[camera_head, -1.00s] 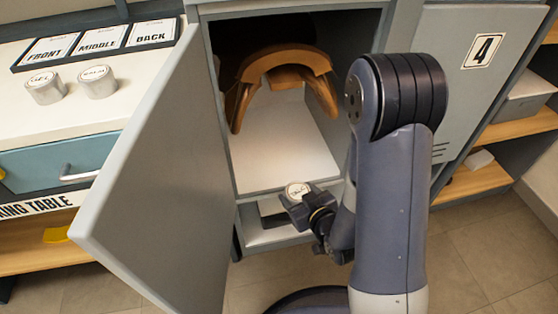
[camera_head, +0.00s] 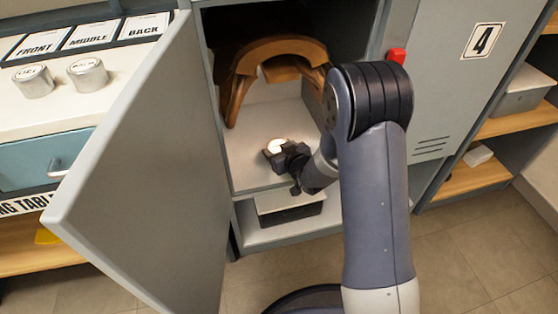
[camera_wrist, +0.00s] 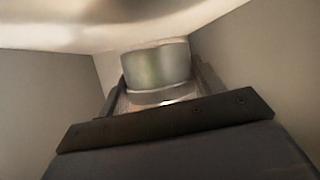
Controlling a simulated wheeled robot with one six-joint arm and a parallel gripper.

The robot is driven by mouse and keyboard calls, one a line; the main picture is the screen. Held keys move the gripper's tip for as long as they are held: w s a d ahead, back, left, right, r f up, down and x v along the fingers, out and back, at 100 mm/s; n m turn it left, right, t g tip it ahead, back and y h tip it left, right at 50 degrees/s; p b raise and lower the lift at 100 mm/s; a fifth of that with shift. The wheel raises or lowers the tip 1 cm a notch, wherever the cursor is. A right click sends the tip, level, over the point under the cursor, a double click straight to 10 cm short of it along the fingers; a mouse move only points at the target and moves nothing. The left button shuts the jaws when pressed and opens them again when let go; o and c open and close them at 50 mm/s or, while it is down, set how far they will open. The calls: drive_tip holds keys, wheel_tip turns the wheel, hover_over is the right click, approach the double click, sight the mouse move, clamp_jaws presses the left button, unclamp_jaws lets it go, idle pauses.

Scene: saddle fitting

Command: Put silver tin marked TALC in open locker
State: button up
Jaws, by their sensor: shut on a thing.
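The silver tin (camera_head: 279,145) is between the fingers of my gripper (camera_head: 275,152), its pale lid facing up; its lettering is too small to read here. In the wrist view the tin (camera_wrist: 157,66) sits upright between the two fingers (camera_wrist: 160,88), which are shut on it. The open locker (camera_head: 262,182) has its grey door (camera_head: 140,165) swung out to the left. My gripper is over the front part of the locker's white floor, inside the opening. I cannot tell whether the tin touches the floor.
A brown saddle-shaped piece (camera_head: 275,52) stands at the back of the locker. Two silver tins (camera_head: 33,81) (camera_head: 87,74) stand on the table at left. A dark bin (camera_head: 290,206) is below the locker floor. Closed locker 4 (camera_head: 440,90) is at right.

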wheel_tip(320, 180, down, 5)
drive_tip(key=shift+r+b, duration=0.15)
drive_tip(key=shift+b, duration=1)
drive_tip(key=shift+w, duration=0.2)
drive_tip(key=shift+r, duration=0.1)
drive_tip(key=o, duration=1.1)
